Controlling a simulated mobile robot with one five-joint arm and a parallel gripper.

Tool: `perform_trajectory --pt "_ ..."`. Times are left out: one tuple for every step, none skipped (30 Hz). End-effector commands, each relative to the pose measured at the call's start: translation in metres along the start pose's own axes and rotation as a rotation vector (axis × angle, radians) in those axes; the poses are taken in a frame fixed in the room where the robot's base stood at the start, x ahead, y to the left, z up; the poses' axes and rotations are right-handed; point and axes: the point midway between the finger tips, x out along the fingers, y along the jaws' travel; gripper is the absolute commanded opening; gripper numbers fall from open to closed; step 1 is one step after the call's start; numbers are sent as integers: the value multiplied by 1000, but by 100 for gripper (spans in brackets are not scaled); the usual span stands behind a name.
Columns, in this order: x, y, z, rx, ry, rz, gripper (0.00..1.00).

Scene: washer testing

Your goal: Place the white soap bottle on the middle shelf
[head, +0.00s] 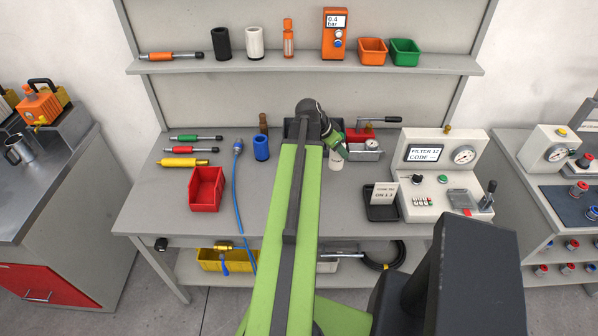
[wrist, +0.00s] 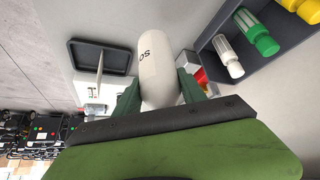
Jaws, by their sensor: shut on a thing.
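The white soap bottle (wrist: 157,62), with the letters "SO" on its side, is between the two green fingers of my gripper (wrist: 160,92) in the wrist view. My gripper is shut on it. In the head view my gripper (head: 336,150) is over the back of the bench, and only the bottle's lower part (head: 336,163) shows beneath it. I cannot tell whether the bottle touches the bench top. A grey shelf (head: 200,68) runs above the bench and another lies below it. I cannot tell which shelf counts as the middle one.
The shelf above holds a black cylinder (head: 221,43), a white cylinder (head: 254,42), an orange gauge box (head: 335,34) and orange and green bins. Its right end (head: 450,64) is bare. A dark tray (head: 383,212) and a test unit (head: 445,170) stand to the right on the bench.

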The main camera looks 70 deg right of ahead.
Motion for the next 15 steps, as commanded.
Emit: perform_trajectory --pt "-5 0 6 -11 0 -8 0" --pt "-9 0 11 -22 0 -15 0" --pt "-16 0 20 -41 0 -27 0" --pt "-21 0 27 -56 0 -38 0" --pt "-26 0 33 -71 0 -47 0" --pt "-30 -1 40 -87 0 -57 0" --pt "-32 -2 42 -95 0 -62 0" --pt "-32 -3 43 -98 0 -63 0" --pt "-30 -6 44 -98 0 -63 0" --pt "-29 -8 46 -99 0 -64 0" --pt "-27 -12 49 -99 0 -65 0" --pt "-24 -19 55 -101 0 -66 0" --pt "-21 -26 61 -103 0 -67 0" --pt "-18 -32 67 -104 0 -66 0" --pt "-15 -43 75 -105 0 -67 0"
